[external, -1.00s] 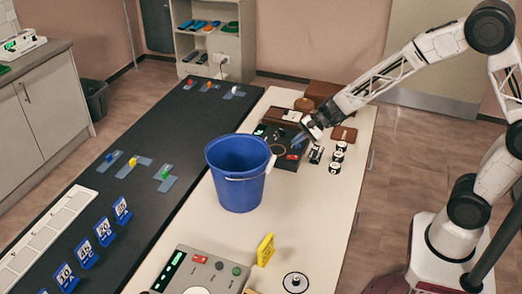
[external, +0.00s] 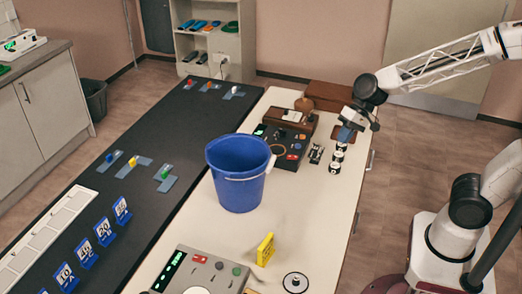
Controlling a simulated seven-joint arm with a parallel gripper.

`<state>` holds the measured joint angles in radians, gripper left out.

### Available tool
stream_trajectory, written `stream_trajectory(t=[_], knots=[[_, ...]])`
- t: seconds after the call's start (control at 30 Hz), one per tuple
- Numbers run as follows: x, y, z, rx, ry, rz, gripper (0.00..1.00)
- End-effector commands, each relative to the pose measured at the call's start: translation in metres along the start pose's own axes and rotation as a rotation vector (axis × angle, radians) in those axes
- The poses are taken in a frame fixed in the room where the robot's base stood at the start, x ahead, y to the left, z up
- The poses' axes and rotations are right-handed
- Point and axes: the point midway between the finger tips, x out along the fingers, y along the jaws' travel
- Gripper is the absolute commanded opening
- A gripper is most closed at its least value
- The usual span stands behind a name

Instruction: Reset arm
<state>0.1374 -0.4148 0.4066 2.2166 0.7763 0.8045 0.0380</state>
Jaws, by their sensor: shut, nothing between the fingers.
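My arm reaches in from the right in the external view. My gripper (external: 345,131) points down above the right edge of the pale table (external: 316,225), over a row of small black-and-white cylinders (external: 337,157). It partly hides the rear of that row. Its fingers are small in this view; they look shut, with nothing seen between them. I cannot tell the exact gap between the fingers and the cylinders.
A blue bucket (external: 237,175) stands mid-table. A dark device (external: 286,143) and a brown box (external: 328,96) are behind it. A grey control panel (external: 207,272) and a yellow sign (external: 265,250) are near the front. A black table (external: 140,210) adjoins on the left.

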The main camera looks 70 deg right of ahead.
Motion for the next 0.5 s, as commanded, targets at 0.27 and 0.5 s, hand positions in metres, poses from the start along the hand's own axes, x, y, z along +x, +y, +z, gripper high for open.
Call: stream_trajectory(t=[0.27,0.5], knots=[[-0.052,0.032,0.076,-0.336,0.009,0.207,0.0],[-0.09,0.07,0.12,-0.579,0.043,0.392,0.0]])
